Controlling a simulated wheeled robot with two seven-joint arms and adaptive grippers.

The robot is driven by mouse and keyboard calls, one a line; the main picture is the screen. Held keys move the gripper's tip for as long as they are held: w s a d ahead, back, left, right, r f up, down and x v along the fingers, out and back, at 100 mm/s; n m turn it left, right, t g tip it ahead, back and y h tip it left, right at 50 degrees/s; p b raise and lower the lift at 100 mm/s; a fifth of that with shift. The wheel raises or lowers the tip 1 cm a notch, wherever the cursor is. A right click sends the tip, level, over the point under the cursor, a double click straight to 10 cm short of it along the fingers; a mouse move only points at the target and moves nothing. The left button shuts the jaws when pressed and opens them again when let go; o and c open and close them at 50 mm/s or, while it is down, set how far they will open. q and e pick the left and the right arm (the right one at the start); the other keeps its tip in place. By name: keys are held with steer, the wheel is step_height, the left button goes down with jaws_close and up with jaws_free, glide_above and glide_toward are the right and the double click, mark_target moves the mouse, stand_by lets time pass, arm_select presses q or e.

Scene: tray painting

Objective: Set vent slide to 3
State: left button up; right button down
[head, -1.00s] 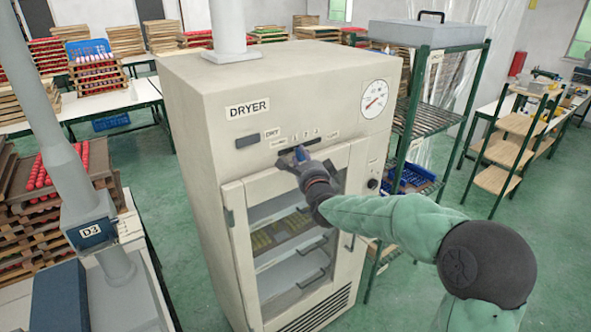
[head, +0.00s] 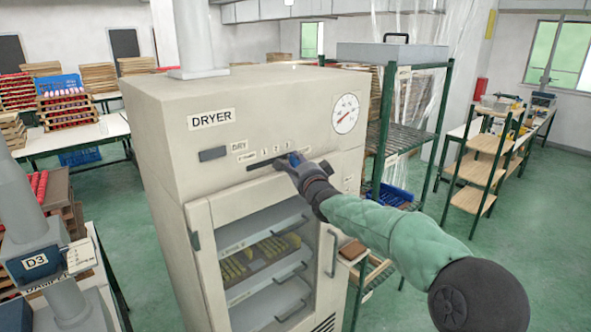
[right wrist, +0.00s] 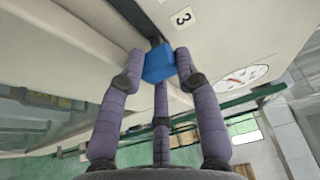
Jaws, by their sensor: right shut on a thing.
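The cream dryer (head: 160,130) stands in the middle of the head view. Its dark vent slot (head: 262,164) runs below the small labels 1, 2 and 3. The blue slide knob (head: 294,158) sits near the slot's right end, by the label 3. In the right wrist view the blue knob (right wrist: 158,64) is between my fingertips, with the label 3 (right wrist: 183,18) just above it to the right. My right gripper (head: 298,165) is shut on the knob, and the fingers hide part of it. My left gripper is not in view.
A round gauge (head: 345,114) is on the dryer's upper right. The glass door (head: 265,260) below is shut, with trays behind it. A green metal rack (head: 446,110) stands close on the right.

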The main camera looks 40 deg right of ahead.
steer(key=shift+d, duration=0.1)
steer(key=c, duration=1)
jaws_free()
steer(key=shift+o, duration=0.8)
steer(key=shift+d+f, duration=0.15)
steer(key=shift+d, duration=0.05)
steer(key=shift+a, duration=0.15)
steer(key=v, duration=1.2)
